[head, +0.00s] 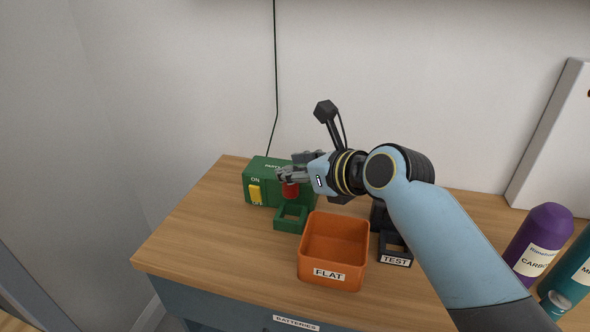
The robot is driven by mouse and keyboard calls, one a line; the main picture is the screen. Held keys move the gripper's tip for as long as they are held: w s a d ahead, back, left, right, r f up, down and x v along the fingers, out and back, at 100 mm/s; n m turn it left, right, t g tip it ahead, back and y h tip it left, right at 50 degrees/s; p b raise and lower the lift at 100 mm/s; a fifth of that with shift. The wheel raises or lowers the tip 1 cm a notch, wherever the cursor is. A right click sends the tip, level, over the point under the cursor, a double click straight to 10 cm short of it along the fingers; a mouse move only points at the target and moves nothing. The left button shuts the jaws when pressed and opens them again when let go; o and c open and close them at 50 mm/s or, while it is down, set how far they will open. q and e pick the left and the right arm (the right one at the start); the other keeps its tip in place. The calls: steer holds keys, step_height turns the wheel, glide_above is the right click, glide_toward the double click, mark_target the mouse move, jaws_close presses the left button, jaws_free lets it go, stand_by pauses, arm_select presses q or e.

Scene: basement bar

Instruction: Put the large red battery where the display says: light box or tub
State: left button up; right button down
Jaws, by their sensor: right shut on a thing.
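My right gripper (285,176) comes in from the right and is shut on the red battery (290,191). The battery hangs upright below the fingers, in front of the green box (259,192). That box has a yellow switch under the word ON. A square green holder (291,225) sits at its front, just below the battery; I cannot tell whether they touch. The orange tub (333,282), labelled FLAT, stands to the right and nearer and looks empty. A black tester (396,261) labelled TEST is right of the tub, partly hidden by my arm. No display reading shows.
The wooden top (190,245) is clear on the left. A purple bottle (541,240) and a teal bottle (570,275) stand at the right. A white panel (555,140) leans at the wall. A drawer labelled BATTERIES (297,323) is at the front. A cable (276,80) runs up the wall.

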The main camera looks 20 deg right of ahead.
mark_target(296, 191)
steer(key=shift+f+b, duration=0.95)
step_height(296, 191, down, 2)
steer(key=b, duration=0.2)
steer(key=shift+b, duration=0.3)
steer(key=shift+f, duration=1.75)
steer(key=shift+r, duration=0.1)
steer(key=c, duration=0.9)
jaws_free()
